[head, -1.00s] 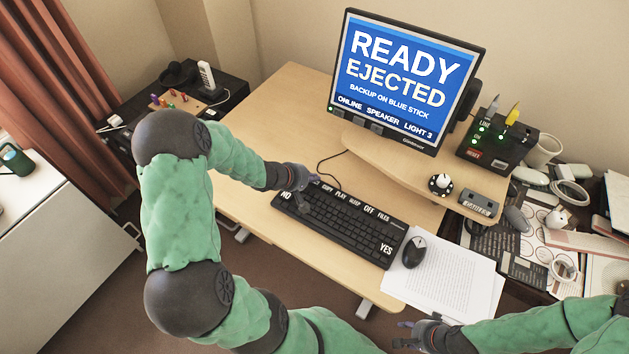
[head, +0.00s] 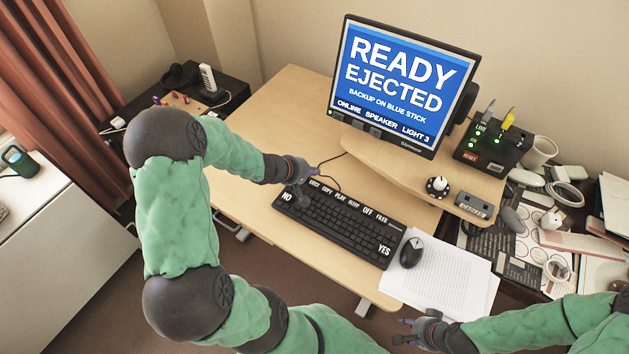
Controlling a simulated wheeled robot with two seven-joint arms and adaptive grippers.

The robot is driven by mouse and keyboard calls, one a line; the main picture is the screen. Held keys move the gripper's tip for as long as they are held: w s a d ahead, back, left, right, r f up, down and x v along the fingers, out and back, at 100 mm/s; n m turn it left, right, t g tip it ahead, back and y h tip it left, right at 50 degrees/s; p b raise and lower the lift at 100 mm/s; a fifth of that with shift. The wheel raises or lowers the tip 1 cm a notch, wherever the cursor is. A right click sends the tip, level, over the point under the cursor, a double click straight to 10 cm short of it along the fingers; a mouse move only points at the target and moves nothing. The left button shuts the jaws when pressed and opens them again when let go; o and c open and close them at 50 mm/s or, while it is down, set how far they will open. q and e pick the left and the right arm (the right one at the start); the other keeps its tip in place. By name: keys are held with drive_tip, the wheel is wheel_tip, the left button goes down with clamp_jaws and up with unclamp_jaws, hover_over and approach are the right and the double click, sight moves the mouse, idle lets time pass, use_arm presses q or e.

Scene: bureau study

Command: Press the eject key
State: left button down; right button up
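The black keyboard (head: 340,222) lies on the desk, with a row of white-labelled keys along its back edge. A small key (head: 314,183) at the left end of that row, left of COPY, has a label too small to read surely; it may be the eject key. My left gripper (head: 300,196) is over the keyboard's back left corner, beside that key and the NO key (head: 287,197). I cannot tell whether it touches a key or whether its fingers are shut. The monitor (head: 400,85) reads READY, EJECTED, BACKUP ON BLUE STICK. My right gripper (head: 402,331) is open and empty near the desk's front edge.
A mouse (head: 411,252) sits on papers (head: 445,280) right of the keyboard. A raised shelf (head: 400,160) holds a knob (head: 437,187) and a small grey box (head: 474,206). A black box with green lights (head: 492,142) stands behind. The desk left of the monitor is clear.

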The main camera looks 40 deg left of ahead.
use_arm(q)
drive_tip(key=shift+r+p, duration=0.35)
drive_tip(key=shift+r, duration=0.45)
use_arm(e)
drive_tip(key=shift+r, duration=0.5)
